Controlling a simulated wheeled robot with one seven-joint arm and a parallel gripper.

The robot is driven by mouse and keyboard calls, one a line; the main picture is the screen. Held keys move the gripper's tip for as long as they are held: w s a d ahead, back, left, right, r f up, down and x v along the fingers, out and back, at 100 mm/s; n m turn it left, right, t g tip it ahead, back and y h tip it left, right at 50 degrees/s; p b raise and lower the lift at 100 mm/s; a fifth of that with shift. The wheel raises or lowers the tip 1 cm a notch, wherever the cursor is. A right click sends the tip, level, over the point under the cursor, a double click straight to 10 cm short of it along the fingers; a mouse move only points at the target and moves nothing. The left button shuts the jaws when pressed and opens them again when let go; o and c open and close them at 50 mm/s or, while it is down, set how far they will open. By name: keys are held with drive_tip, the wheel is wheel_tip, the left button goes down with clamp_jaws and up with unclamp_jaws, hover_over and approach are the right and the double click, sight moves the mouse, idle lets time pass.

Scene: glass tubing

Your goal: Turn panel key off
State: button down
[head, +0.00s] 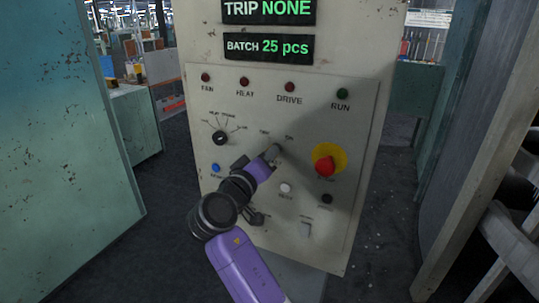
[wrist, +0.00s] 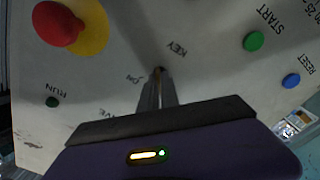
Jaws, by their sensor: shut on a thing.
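The control panel (head: 310,110) is a pale, worn plate on the front of a cream cabinet. My gripper (head: 275,151) reaches it from below and is shut on the panel key (wrist: 159,69). Only a small tip of the key shows between the fingers in the wrist view, beside the printed word KEY. An ON label is also next to it there. The fingers (wrist: 156,92) hide most of the key, so I cannot tell its angle. In the head view the key is hidden behind the fingertips.
A red emergency knob (head: 325,166) on a yellow disc sits right of my gripper. A black selector (head: 220,138) and a blue button (head: 215,168) are to its left. A white button (head: 286,188) is below. Teal cabinet (head: 60,120) and grey panel (head: 485,130) flank the aisle.

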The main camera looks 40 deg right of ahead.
drive_tip(key=shift+f, duration=0.15)
drive_tip(key=c, duration=1.6)
unclamp_jaws()
drive_tip(key=b+v, duration=0.2)
drive_tip(key=v, duration=0.6)
